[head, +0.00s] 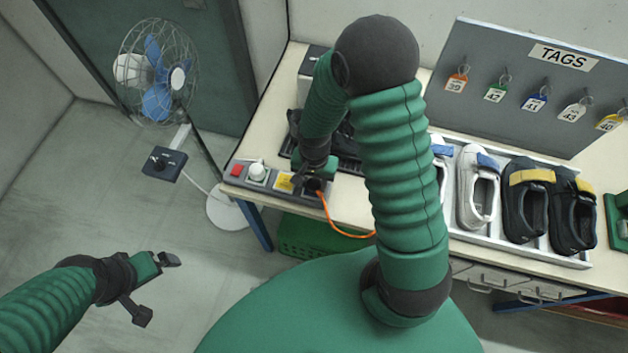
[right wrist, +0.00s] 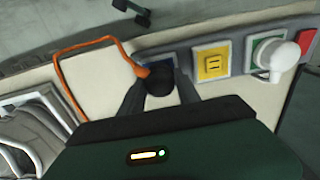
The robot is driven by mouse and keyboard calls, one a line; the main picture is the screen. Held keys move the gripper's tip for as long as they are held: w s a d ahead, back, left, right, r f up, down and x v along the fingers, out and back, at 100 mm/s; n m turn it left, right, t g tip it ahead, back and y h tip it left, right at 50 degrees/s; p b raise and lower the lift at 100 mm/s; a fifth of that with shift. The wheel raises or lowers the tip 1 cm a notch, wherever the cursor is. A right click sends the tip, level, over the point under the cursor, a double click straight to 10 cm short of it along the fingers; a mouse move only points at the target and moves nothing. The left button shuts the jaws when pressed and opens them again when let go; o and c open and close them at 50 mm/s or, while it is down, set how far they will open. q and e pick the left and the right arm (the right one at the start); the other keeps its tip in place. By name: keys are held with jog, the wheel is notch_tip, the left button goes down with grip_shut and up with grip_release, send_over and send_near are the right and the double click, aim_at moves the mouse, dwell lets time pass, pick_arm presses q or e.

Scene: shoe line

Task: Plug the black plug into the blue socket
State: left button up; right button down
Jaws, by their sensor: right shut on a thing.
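The black plug (right wrist: 160,83), with an orange cord, is between the fingers of my right gripper (right wrist: 158,90) in the right wrist view. The gripper is shut on it. The blue socket (right wrist: 158,60) is on the grey power strip, directly behind the plug and partly covered by it. I cannot tell whether the plug is in the socket or just in front of it. In the head view my right gripper (head: 308,181) is at the strip's right end, with the black plug (head: 317,186) there. My left gripper (head: 156,289) is open and empty above the floor.
The strip (head: 231,181) also has a yellow socket (head: 284,182), a white plug (head: 257,172) and a red part (head: 237,169). The orange cord (head: 331,221) hangs over the table edge. A shoe tray (head: 500,243) stands right, a fan (head: 157,75) left.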

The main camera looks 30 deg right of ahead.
jog(key=c, duration=0.8)
grip_release()
notch_tip(320, 180, up, 17)
jog(key=s+a+f+n+t, duration=0.2)
jog(key=s+a+f+n, duration=0.2)
jog(key=n, duration=0.5)
jog(key=shift+s+a+n+t, duration=0.3)
jog(key=shift+a+n, duration=0.1)
